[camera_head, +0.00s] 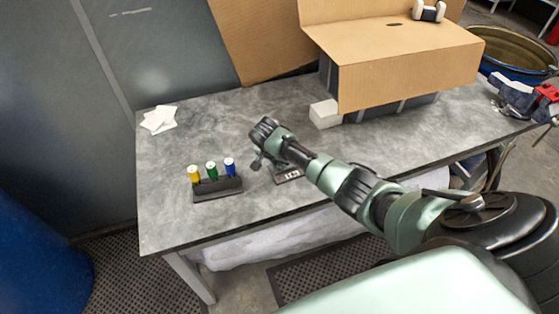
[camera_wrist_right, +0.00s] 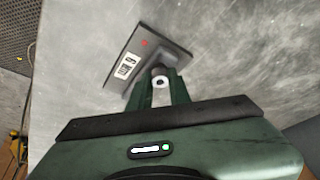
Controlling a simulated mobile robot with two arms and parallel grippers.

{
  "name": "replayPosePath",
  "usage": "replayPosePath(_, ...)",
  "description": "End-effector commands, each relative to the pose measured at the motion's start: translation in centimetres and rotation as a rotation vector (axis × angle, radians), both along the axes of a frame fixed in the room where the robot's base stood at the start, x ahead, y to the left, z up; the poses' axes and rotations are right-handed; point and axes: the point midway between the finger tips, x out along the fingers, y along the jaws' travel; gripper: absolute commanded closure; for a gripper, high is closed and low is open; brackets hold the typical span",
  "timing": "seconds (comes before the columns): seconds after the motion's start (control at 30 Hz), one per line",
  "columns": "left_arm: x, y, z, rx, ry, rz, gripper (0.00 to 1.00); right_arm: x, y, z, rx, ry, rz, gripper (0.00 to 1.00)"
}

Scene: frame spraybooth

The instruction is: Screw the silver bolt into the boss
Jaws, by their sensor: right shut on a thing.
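My right gripper (camera_head: 257,160) is over the table, just above a dark plate (camera_head: 290,176) with a white label. In the right wrist view my right gripper (camera_wrist_right: 160,88) is shut on a small round piece, the bolt (camera_wrist_right: 160,80), whose end shows a pale ring around a dark centre. The plate (camera_wrist_right: 172,58), with its label and a red dot, lies just beyond the fingertips. The boss cannot be made out, and whether the bolt touches it is hidden. My left gripper is not in view.
White sheets (camera_head: 159,119) lie at the table's back left. A white block (camera_head: 324,114) and a large cardboard box (camera_head: 408,65) stand behind the arm. The grey table (camera_head: 215,130) is bare between them.

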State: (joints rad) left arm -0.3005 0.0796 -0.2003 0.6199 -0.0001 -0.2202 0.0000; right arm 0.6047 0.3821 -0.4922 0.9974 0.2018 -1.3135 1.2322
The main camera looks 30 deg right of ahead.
Motion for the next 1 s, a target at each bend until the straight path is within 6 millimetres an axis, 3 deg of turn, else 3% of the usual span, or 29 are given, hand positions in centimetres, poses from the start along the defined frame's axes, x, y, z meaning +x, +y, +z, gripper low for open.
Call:
replayPosePath(0.27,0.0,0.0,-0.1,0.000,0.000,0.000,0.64,0.0,0.0,-0.1,0.001,0.000,-0.016,1.00)
replayPosePath(0.5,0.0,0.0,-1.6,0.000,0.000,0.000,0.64,0.2,0.2,-0.4,0.002,0.001,-0.341,1.00)
replayPosePath(0.6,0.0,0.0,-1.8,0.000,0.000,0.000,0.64,0.2,0.2,-0.2,0.000,0.000,-0.401,1.00)
replayPosePath(0.9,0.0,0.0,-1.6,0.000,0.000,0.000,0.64,0.2,0.1,-0.1,-0.001,0.000,-0.407,1.00)
replayPosePath(0.93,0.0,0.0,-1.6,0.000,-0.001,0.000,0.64,0.2,0.1,-0.1,-0.001,0.000,-0.407,0.79)
replayPosePath(0.97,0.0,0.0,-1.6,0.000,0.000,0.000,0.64,0.2,0.1,-0.1,0.000,0.000,-0.407,0.71)
replayPosePath(1.0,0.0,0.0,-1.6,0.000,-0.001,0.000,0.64,0.2,0.1,-0.1,0.000,0.000,-0.407,0.71)
